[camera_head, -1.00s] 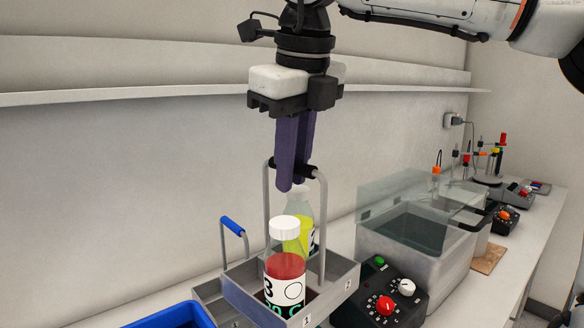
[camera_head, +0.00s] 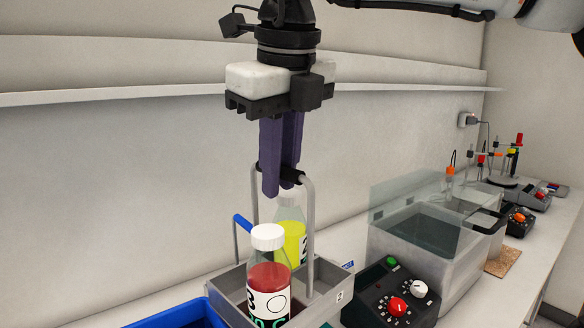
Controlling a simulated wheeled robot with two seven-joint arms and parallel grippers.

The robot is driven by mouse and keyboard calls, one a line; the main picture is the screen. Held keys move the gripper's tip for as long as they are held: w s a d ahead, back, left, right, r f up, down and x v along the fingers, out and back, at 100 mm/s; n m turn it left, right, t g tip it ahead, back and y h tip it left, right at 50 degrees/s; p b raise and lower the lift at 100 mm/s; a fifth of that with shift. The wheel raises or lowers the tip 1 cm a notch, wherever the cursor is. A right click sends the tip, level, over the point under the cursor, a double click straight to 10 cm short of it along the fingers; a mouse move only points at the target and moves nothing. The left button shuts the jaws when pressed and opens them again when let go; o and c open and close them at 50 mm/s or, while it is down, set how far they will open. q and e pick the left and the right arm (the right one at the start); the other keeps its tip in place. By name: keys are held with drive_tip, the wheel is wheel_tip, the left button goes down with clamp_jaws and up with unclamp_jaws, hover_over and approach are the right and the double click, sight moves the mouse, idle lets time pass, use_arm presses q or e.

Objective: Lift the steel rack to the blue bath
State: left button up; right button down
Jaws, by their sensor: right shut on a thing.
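My right gripper (camera_head: 279,188) points down with its purple fingers shut on the black grip of the tall handle of a steel rack (camera_head: 323,283). The rack hangs below it and looks about level. It carries a white-capped bottle of red liquid (camera_head: 267,276) in front and a bottle of yellow-green liquid (camera_head: 291,231) behind. The blue bath (camera_head: 180,317) shows only as a rim and corner at the bottom left, partly cut off by the frame, close to the rack's left side. My left gripper is not in view.
A second handle with a blue grip (camera_head: 242,223) stands behind the held rack. A black control box (camera_head: 385,296) with knobs and a grey tank with a clear lid (camera_head: 433,242) stand to the right. A wall shelf (camera_head: 120,97) runs behind my gripper.

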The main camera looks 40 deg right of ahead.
drive_tip(key=w+a, duration=0.1)
drive_tip(key=a, duration=0.7)
drive_tip(key=shift+a+r, duration=0.15)
drive_tip(key=shift+a, duration=0.05)
idle(0.6)
